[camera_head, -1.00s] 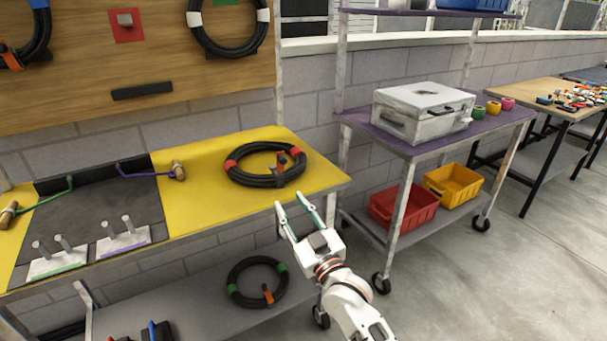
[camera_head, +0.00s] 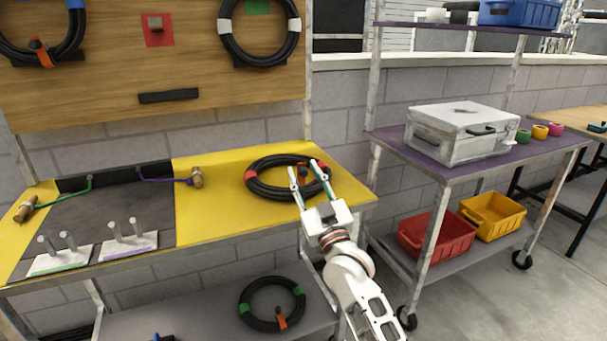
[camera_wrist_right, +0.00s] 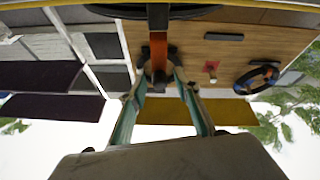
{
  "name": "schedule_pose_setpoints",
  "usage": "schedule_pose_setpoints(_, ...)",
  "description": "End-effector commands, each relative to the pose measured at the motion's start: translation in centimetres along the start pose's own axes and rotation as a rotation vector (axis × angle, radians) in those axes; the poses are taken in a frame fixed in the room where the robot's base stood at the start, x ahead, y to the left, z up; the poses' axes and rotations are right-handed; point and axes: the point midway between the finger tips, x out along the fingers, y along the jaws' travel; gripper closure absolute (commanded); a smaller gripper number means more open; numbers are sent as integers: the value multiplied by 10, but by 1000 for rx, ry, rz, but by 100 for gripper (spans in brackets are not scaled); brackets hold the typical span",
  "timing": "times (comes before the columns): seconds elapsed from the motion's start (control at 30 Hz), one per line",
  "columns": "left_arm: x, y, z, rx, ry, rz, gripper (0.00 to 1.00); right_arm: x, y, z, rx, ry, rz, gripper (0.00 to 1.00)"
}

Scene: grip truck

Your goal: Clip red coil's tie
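The red coil (camera_head: 262,187) is a black cable ring with red tape bands, lying flat on the yellow tabletop in the head view. Its orange tie (camera_head: 303,172) shows between the fingers of my right gripper (camera_head: 305,171). In the right wrist view, the orange tie (camera_wrist_right: 158,48) hangs across the dark coil at the top, in line with the gap between the fingers. The right gripper is open, its fingertips close to the tie; I cannot tell whether they touch it. My left gripper is not in view.
A green-taped coil (camera_head: 245,298) lies on the grey lower shelf. A cart (camera_head: 380,137) with a metal case (camera_head: 460,132) stands right of the arm.

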Motion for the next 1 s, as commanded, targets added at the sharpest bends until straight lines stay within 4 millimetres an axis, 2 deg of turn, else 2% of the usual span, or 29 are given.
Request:
schedule_pose_setpoints(0.13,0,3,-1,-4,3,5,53,8,0,1,1,-2,0,68)
schedule_pose_setpoints(0.43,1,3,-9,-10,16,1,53,10,0,0,0,0,0,68)
schedule_pose_setpoints(0.5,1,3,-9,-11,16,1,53,10,0,0,0,0,0,86)
schedule_pose_setpoints(0.57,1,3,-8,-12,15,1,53,10,0,0,0,-1,0,100)
schedule_pose_setpoints(0.83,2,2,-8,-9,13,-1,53,11,0,-2,-1,-5,-2,100)
schedule_pose_setpoints(1.0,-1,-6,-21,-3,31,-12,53,15,1,-8,-3,-29,-8,100)
